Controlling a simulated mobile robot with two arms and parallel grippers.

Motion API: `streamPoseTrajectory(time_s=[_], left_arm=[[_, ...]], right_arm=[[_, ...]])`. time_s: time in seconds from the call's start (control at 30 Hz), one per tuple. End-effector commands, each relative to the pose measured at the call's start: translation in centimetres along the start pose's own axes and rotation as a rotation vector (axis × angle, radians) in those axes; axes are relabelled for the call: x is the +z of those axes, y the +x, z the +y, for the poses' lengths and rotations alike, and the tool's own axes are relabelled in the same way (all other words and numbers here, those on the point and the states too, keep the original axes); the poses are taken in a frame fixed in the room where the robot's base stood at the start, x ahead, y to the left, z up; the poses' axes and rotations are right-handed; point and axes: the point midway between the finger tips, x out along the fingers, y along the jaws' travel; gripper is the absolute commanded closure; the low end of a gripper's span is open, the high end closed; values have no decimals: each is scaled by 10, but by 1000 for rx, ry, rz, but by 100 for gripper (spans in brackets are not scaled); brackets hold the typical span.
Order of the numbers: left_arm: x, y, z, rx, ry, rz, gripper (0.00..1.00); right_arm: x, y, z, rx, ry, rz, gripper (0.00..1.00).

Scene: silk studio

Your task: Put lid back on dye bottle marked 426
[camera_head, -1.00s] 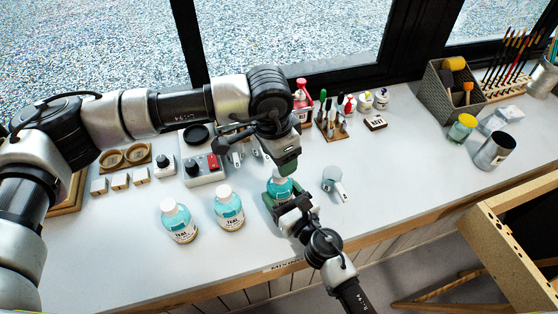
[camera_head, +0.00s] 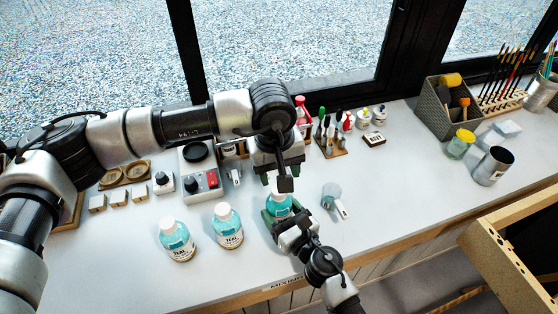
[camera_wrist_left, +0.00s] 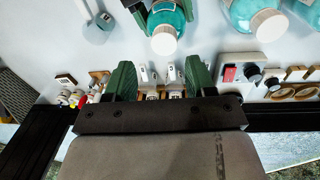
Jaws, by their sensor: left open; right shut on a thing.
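A teal dye bottle (camera_head: 279,203) stands near the front edge of the table, with my right gripper (camera_head: 280,216) shut around it from the front. My left gripper (camera_head: 277,182) is just behind and above this bottle and partly covers its top. In the left wrist view the left gripper's green fingers (camera_wrist_left: 160,80) are wide apart with nothing between them. There the held bottle (camera_wrist_left: 165,17) shows a white top beyond the fingers. Two more teal bottles, one (camera_head: 177,241) at left and one (camera_head: 227,228) nearer, have white caps. I cannot read the number 426 on any label.
A clear measuring cup (camera_head: 331,193) lies right of the held bottle. A metal cup (camera_head: 492,166) and yellow-lidded jar (camera_head: 460,143) stand at right. The table between is clear.

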Motion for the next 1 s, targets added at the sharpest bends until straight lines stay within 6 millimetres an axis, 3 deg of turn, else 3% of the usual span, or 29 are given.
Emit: streamPoseTrajectory(time_s=[1.0], left_arm=[[0, -14, 2, -47, -2153, 48, 45]], right_arm=[[0, 0, 0, 0, 0, 0, 100]])
